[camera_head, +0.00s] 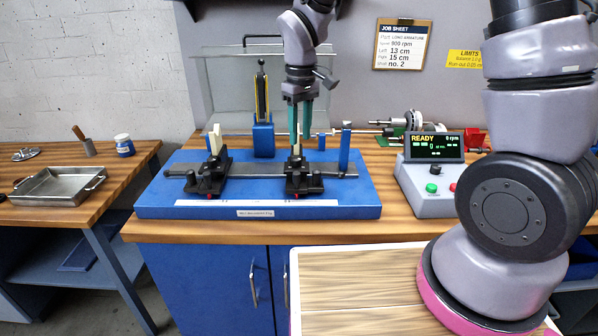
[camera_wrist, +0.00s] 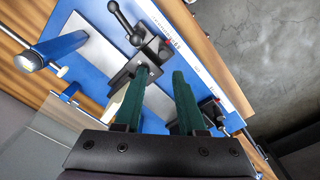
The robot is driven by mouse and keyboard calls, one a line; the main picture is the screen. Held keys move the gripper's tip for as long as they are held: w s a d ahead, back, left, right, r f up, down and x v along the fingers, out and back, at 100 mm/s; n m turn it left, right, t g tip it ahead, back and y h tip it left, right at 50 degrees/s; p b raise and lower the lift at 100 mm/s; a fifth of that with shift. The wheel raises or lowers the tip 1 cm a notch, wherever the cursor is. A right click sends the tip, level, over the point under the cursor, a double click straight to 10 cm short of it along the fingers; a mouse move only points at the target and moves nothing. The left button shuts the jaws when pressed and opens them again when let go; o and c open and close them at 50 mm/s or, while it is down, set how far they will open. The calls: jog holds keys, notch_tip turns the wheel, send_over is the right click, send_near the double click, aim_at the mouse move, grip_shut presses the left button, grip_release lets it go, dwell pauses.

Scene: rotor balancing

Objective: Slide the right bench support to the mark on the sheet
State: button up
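The right bench support (camera_head: 304,184) is a black block with a clamp knob on the grey rail (camera_head: 255,170). It also shows in the wrist view (camera_wrist: 145,75), with a ball-ended lever. My gripper (camera_head: 300,140) is above it, pointing down. Its two teal fingers stand apart in the wrist view (camera_wrist: 158,72), with a clear gap between them. One finger overlaps the support's black block; I cannot tell if it touches. A cream piece (camera_wrist: 122,106) is partly hidden behind that finger. The job sheet (camera_head: 403,48) reads "Left 13 cm" and "Right 15 cm".
The left support (camera_head: 208,180) stands on the same rail. A white scale strip (camera_head: 256,202) runs along the blue base's front (camera_head: 160,205). A blue post (camera_head: 345,150) rises at the right. A control box (camera_head: 420,185) reads "READY". A tray (camera_head: 58,186) is on the left table.

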aim_at(297, 173)
jog(key=f, duration=0.8)
jog(key=a+f, duration=0.1)
jog(key=f, duration=0.3)
jog(key=shift+f, duration=0.1)
grip_shut()
dwell(1.1)
